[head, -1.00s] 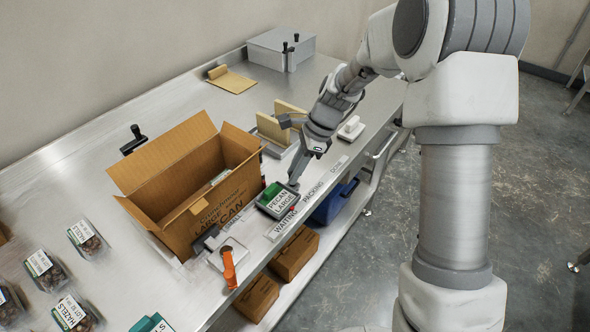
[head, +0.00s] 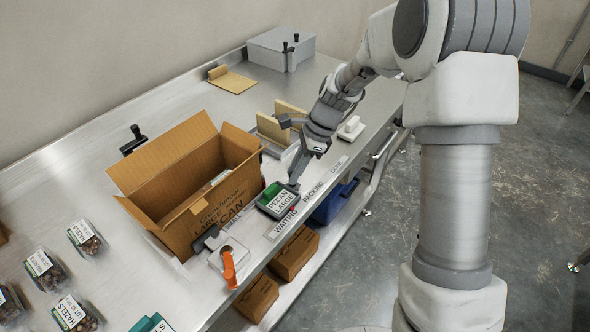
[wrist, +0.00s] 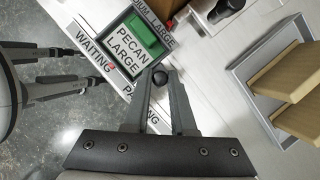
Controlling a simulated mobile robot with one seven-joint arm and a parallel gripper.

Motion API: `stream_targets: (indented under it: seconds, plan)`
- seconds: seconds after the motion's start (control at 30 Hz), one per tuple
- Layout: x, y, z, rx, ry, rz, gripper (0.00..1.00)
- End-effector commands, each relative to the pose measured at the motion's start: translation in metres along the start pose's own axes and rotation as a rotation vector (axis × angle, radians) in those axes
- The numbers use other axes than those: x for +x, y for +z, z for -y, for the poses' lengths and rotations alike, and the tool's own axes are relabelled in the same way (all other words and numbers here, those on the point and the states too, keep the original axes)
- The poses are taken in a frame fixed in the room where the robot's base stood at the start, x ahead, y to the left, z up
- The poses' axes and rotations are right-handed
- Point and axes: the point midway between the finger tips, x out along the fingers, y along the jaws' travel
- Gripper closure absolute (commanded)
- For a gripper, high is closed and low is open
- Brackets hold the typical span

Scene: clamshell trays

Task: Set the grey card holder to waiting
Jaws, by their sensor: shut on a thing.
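The grey card holder (head: 263,207) lies on the bench edge with a white card reading PECAN LARGE (wrist: 124,50) and a green block (wrist: 145,35). A label strip along its front side reads WAITING (head: 283,225), then PACKING and DONE. The holder is beside the WAITING word, and a small red mark (wrist: 113,68) on its edge is at the end of that word. My gripper (wrist: 160,80) is shut on a round black knob (wrist: 159,77) at the holder's corner. In the head view my gripper (head: 292,185) reaches down to that corner.
An open cardboard box (head: 190,180) stands just left of the holder. A tape dispenser with an orange handle (head: 229,268) is in front. A grey tray (wrist: 240,75) with tan slabs stands behind the gripper. Hazel clamshells (head: 45,270) are at far left.

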Motion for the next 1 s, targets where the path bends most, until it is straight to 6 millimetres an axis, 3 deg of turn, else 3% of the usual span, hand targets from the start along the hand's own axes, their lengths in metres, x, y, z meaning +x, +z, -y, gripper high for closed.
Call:
stream_targets:
  seconds: [0.2,0.5,0.77,0.8,0.93,1.0]
  plan:
    - [0.000,0.002,-0.002,-0.001,0.000,0.000,1.00]
    - [0.009,0.025,-0.026,-0.001,0.001,0.000,1.00]
    - [0.011,0.027,-0.028,-0.001,0.004,0.003,1.00]
    - [0.011,0.027,-0.028,-0.002,0.005,0.003,0.73]
    - [0.011,0.026,-0.028,-0.002,0.004,0.002,0.49]
    - [0.011,0.026,-0.028,-0.001,0.003,0.002,0.46]
